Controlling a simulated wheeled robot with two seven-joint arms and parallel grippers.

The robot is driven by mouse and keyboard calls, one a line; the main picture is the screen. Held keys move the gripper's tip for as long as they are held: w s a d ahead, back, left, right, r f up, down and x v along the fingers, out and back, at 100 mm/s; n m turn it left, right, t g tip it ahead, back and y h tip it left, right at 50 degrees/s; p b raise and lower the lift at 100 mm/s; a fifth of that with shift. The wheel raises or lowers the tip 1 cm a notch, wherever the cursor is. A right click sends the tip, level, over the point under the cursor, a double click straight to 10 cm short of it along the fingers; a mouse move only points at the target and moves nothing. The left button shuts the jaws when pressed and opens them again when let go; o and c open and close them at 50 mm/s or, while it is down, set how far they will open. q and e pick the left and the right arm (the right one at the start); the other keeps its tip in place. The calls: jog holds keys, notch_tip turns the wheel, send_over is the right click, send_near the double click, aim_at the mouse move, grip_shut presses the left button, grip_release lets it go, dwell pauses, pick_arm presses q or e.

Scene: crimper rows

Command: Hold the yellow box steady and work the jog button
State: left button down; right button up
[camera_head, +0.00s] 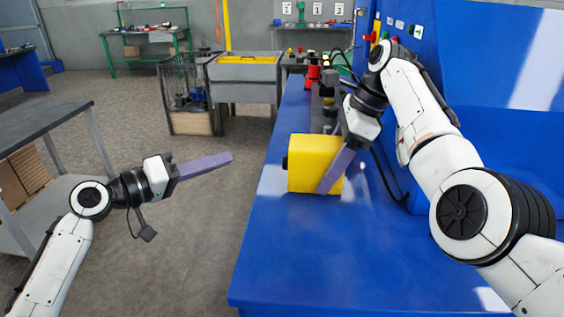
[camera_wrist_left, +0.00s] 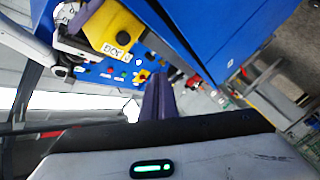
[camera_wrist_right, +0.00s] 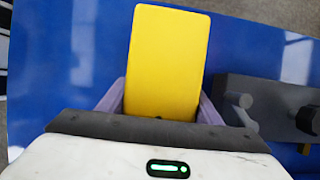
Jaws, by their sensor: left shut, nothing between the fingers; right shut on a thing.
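The yellow box (camera_head: 312,160) sits on the blue bench, with a dark round button (camera_head: 285,162) on its left side. In the left wrist view the box (camera_wrist_left: 112,25) shows a white label with dark marks. My right gripper (camera_wrist_right: 161,105) is shut on the box, one purple finger along each side, and the box fills the gap between them. My left gripper (camera_head: 231,157) is shut and empty, in the air left of the bench, pointing towards the button side and apart from the box.
The blue bench (camera_head: 300,255) is clear in front of the box. Grey machinery (camera_wrist_right: 270,105) stands on it beyond the box, with a red item (camera_head: 313,72) further back. Blue panels rise at the right. A grey table (camera_head: 45,117) stands at the left, over open floor.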

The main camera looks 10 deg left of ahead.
pick_arm(q)
jog(key=shift+d, duration=4.45)
jog(key=shift+d, duration=0.4)
jog(key=shift+d, duration=0.7)
pick_arm(e)
jog(key=shift+a, duration=0.1)
pick_arm(q)
jog(key=shift+a, duration=1.1)
jog(key=shift+a, duration=2.55)
